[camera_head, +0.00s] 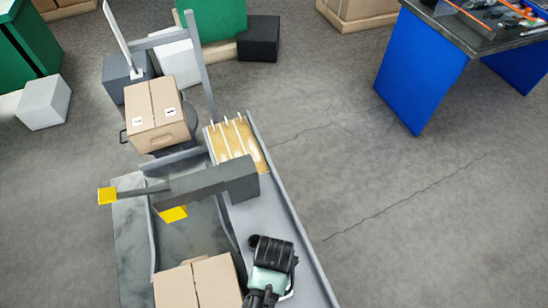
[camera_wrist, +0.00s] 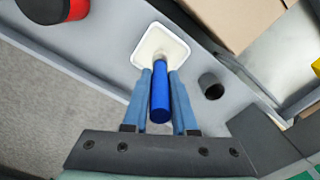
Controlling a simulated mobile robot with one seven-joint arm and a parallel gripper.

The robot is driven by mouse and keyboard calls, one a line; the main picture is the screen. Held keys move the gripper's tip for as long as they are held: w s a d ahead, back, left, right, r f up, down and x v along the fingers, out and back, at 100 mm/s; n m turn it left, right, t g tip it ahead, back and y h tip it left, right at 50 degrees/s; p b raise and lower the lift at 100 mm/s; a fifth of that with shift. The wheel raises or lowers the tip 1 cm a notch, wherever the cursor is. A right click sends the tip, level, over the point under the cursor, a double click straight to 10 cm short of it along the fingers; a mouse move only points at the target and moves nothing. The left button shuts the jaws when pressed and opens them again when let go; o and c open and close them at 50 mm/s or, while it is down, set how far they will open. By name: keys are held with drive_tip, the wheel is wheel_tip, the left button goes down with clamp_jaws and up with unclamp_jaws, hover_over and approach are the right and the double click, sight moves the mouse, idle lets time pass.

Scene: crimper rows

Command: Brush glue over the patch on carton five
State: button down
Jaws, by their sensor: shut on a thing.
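In the wrist view my gripper (camera_wrist: 160,76) is shut on a blue-handled brush (camera_wrist: 160,100). The brush's far end is over or in a white square dish (camera_wrist: 138,57) with cream-coloured contents; I cannot tell whether it touches them. A brown carton (camera_wrist: 220,18) lies beyond the dish at the upper right. In the head view a carton (camera_head: 210,280) sits at the bottom, left of my dark wrist. No number or patch is readable, so I cannot tell which is carton five.
A dark cylinder (camera_wrist: 210,86) stands right of the dish, and a red and black round thing (camera_wrist: 58,8) at the upper left. A grey arm with yellow ends (camera_head: 200,187) crosses the line. A blue-sided bench (camera_head: 420,70) stands at upper right; floor between is clear.

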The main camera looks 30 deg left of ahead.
drive_tip(key=shift+f+b, duration=0.35)
drive_tip(key=shift+f, duration=0.2)
idle(0.5)
drive_tip(key=shift+s+f, duration=0.1)
idle(1.4)
wheel_tip(320, 180, up, 7)
drive_tip(key=p, duration=0.8)
idle(0.8)
